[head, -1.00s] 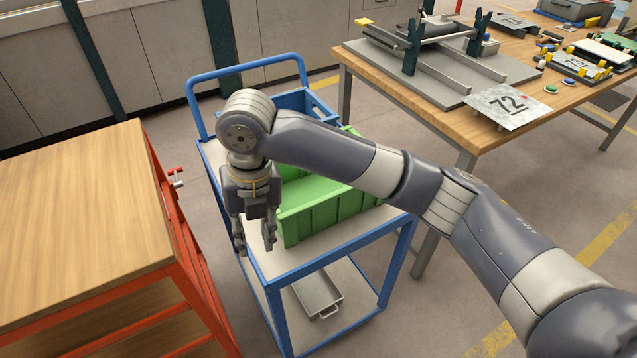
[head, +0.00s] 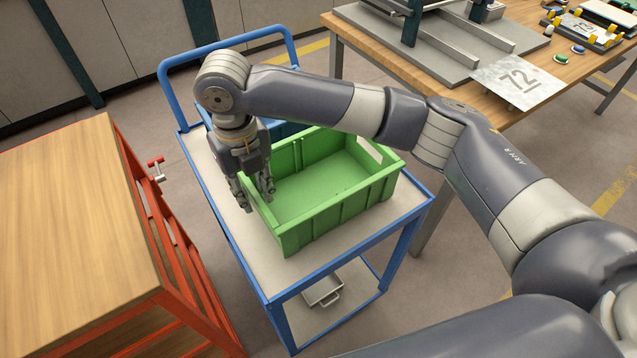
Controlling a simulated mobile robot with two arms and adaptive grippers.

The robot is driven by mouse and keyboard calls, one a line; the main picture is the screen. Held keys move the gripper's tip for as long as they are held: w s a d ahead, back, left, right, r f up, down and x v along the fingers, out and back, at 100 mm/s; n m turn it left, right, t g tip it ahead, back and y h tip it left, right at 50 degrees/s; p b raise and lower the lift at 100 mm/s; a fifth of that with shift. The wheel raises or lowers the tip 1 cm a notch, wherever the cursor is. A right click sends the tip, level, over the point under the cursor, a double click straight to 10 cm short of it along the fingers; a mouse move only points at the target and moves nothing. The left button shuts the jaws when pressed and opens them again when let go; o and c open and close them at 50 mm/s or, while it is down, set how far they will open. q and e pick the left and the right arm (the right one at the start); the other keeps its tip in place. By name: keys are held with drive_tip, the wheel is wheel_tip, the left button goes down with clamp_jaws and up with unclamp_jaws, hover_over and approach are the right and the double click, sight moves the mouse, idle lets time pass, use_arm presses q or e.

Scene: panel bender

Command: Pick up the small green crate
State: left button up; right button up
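The small green crate (head: 335,215) stands upright and looks empty on the top shelf of a blue-framed cart (head: 262,267). My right gripper (head: 256,201) points down at the crate's left end wall. Its fingers are apart, one on the outer side of the wall and one towards the inside. I cannot tell whether either finger touches the wall. My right arm passes over the crate's far side and hides part of it. My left gripper is not in view.
A blue crate (head: 283,130) stands behind the green one, partly hidden. A grey tray (head: 323,290) lies on the cart's lower shelf. A red-framed wooden table (head: 75,220) is close on the left. A workbench (head: 470,113) with a metal fixture stands at upper right.

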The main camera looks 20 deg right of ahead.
drive_tip(key=shift+f, duration=0.5)
drive_tip(key=f, duration=0.2)
drive_tip(key=d+f, duration=0.1)
drive_tip(key=f, duration=0.1)
drive_tip(key=shift+f+p, duration=0.15)
drive_tip(key=shift+p, duration=0.2)
drive_tip(key=shift+f, duration=0.3)
drive_tip(key=shift+a, duration=0.1)
drive_tip(key=shift+c, duration=1)
clamp_jaws()
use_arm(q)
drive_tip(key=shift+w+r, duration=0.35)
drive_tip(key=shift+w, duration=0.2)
